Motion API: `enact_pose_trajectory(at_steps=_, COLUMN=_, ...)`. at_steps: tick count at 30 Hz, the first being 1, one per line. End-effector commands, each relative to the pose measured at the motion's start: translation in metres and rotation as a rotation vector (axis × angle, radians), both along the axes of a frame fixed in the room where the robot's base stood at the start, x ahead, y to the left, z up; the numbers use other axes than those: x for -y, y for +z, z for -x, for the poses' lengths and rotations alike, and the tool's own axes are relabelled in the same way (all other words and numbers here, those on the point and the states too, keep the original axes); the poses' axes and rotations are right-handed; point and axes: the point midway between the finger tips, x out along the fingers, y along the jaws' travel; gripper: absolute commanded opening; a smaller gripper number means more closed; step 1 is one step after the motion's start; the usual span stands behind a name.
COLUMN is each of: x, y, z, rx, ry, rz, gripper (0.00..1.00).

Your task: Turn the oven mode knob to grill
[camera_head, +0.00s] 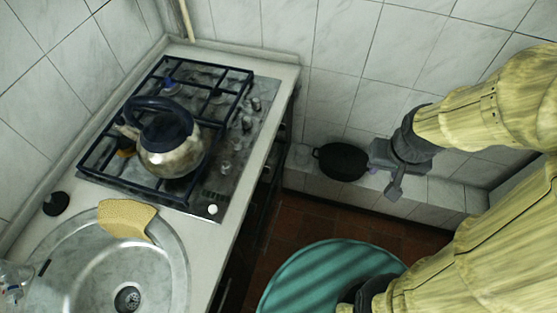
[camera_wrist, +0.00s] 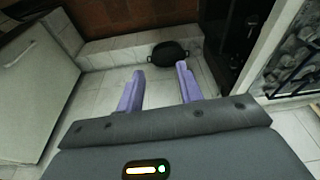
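The oven mode knob cannot be made out in either view. The dark front under the counter (camera_head: 268,172), seen steeply from above in the head view, is probably the oven. A dark glossy front also shows at the upper right of the wrist view (camera_wrist: 228,38). My gripper (camera_wrist: 159,86) is open and empty, its two lilac fingers apart. In the head view my gripper is right of the counter, well clear of the dark front, with its fingers largely hidden.
The hob (camera_head: 236,165) has several knobs along its right side and carries a metal kettle (camera_head: 172,155). A black pan (camera_head: 342,161) sits on the tiled ledge. A round teal surface (camera_head: 325,275) stands below.

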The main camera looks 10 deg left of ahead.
Motion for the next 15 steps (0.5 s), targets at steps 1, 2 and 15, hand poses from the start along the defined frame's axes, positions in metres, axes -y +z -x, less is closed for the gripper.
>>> enact_pose_trajectory(at_steps=1, x=0.000, y=0.000, z=0.000, rx=0.000, ry=0.000, rz=0.000, gripper=0.36)
enact_pose_trajectory(at_steps=2, x=0.000, y=0.000, z=0.000, rx=0.000, ry=0.000, rz=0.000, gripper=0.36)
enact_pose_trajectory(at_steps=15, x=-0.001, y=-0.013, z=-0.001, rx=-0.034, ry=-0.026, rz=-0.015, gripper=0.53)
